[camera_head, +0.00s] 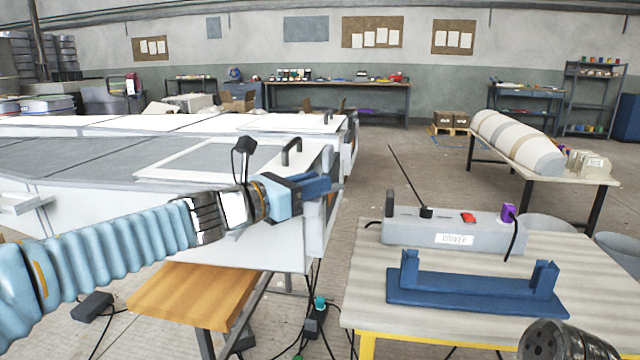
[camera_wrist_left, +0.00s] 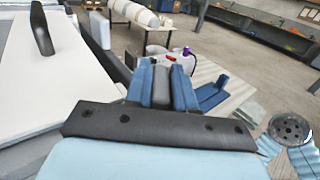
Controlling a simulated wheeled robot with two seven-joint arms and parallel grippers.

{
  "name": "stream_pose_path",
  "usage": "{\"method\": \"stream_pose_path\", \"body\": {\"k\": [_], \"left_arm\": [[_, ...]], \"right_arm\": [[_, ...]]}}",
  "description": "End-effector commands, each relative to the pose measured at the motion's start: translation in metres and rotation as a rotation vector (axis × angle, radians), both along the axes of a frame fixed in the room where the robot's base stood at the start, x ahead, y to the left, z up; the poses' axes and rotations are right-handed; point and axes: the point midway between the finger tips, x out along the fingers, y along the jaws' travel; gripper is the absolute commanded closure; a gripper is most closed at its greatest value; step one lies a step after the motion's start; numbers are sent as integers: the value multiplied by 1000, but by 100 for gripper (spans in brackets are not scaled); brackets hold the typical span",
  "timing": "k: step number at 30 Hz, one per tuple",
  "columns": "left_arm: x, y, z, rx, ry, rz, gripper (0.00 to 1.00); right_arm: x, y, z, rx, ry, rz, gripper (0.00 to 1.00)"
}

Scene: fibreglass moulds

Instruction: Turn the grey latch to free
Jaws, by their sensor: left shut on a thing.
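My left gripper (camera_head: 318,187) is at the right edge of the large white mould (camera_head: 235,244), by its corner. In the left wrist view the two blue fingers (camera_wrist_left: 161,72) close from both sides on a narrow grey piece, which I take for the grey latch (camera_wrist_left: 161,88). The fingers hide most of it, and I cannot tell how far it is turned. In the head view the latch is hidden behind the gripper. Of my right arm, a dark round end shows at the bottom right of the head view; no right fingers show.
A black handle (camera_head: 292,150) stands up from the mould near my left gripper. A table (camera_head: 390,300) at right bears a grey labelled box (camera_head: 400,232) and a blue stand (camera_head: 470,293). A wooden board (camera_head: 195,300) and cables lie below. Floor is open behind the table.

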Motion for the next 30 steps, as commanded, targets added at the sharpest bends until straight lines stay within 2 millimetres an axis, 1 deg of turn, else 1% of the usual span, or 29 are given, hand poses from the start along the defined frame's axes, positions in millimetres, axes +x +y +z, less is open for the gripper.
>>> {"method": "stream_pose_path", "body": {"k": [7,8,9,17,20,23,30], "left_arm": [[0,1,2,-2,-2,3,100],[0,1,2,-2,-2,3,72],[0,1,1,-1,-1,3,70],[-1,1,0,0,0,2,70],[-5,6,0,0,-1,2,70],[-17,18,0,0,-3,5,70],[-59,60,-1,0,-3,6,70]], "right_arm": [[0,0,0,0,0,0,100],[0,0,0,0,0,0,100],[0,0,0,0,0,0,100],[0,0,0,0,0,0,100],[0,0,-2,0,0,0,100],[0,0,-4,0,0,-1,100],[0,0,-11,-1,0,-2,100]]}}
